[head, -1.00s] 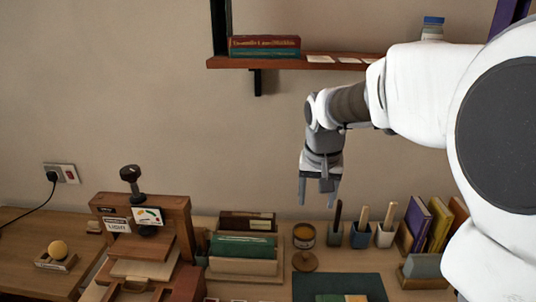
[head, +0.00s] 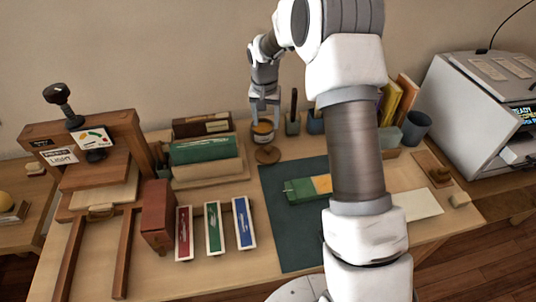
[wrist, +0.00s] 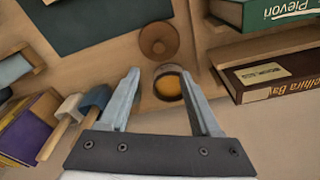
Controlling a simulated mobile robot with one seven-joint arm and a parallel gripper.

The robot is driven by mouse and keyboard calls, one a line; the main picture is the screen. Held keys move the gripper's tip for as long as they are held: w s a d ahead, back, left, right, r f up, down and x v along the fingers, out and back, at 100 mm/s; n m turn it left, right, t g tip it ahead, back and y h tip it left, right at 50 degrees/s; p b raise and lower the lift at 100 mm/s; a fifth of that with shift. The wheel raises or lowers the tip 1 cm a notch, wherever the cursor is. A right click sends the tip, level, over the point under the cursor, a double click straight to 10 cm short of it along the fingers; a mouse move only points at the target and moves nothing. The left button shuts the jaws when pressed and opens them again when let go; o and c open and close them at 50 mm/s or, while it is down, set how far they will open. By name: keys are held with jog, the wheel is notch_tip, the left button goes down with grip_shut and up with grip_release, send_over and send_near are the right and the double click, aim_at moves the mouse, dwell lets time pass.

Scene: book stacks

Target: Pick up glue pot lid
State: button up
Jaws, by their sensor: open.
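The glue pot lid (head: 268,154) is a round brown wooden disc with a small knob. It lies on the table just in front of the glue pot (head: 263,134), an open round jar with amber contents. In the wrist view the lid (wrist: 159,40) lies beyond the fingertips, and the pot (wrist: 168,87) shows between the fingers, nearer the right one. My gripper (head: 264,117) is open and empty, pointing down above the pot and behind the lid. The gap between the fingertips and the pot is hard to judge.
Pots with brush handles (head: 293,122) stand right of the glue pot. A wooden press (head: 90,150) stands far left.

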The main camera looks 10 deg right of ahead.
send_over(268, 148)
jog(key=f, duration=0.6)
jog(key=shift+a+f, duration=0.2)
jog(key=shift+f, duration=0.1)
jog(key=shift+d+f+b, duration=0.15)
jog(key=shift+f+b, duration=0.2)
jog(key=shift+f, duration=2.35)
grip_shut()
